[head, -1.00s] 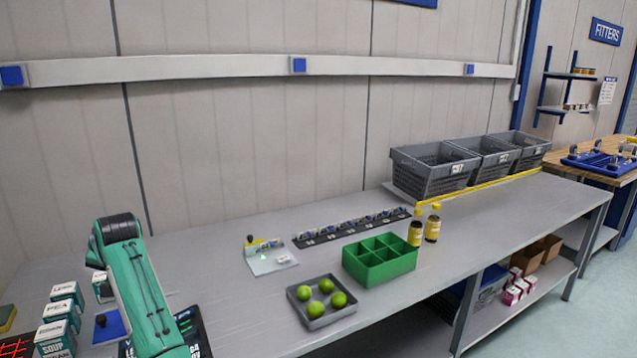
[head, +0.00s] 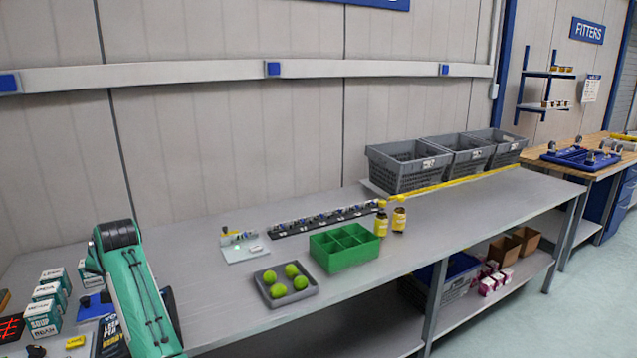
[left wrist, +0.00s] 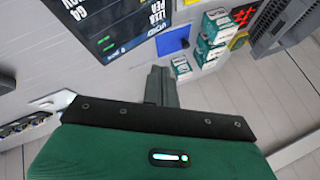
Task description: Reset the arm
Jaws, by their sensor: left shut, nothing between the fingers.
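My left arm (head: 140,290) comes up at the lower left of the head view, over the left part of the grey bench (head: 420,225). Its gripper cannot be made out there. In the left wrist view my left gripper (left wrist: 162,75) shows its fingers together, with nothing between them. Beyond the fingers lie a dark lettered panel (left wrist: 110,25), a blue pad (left wrist: 173,40) and several teal-and-white boxes (left wrist: 212,35), apart from the gripper. My right gripper is in neither view.
On the bench stand a tray (head: 287,300) of green balls, a green divided bin (head: 345,252), two yellow-capped bottles (head: 399,220) and a rack strip (head: 325,220). Grey baskets (head: 402,175) line the back right. Floor (head: 560,300) is open at the right.

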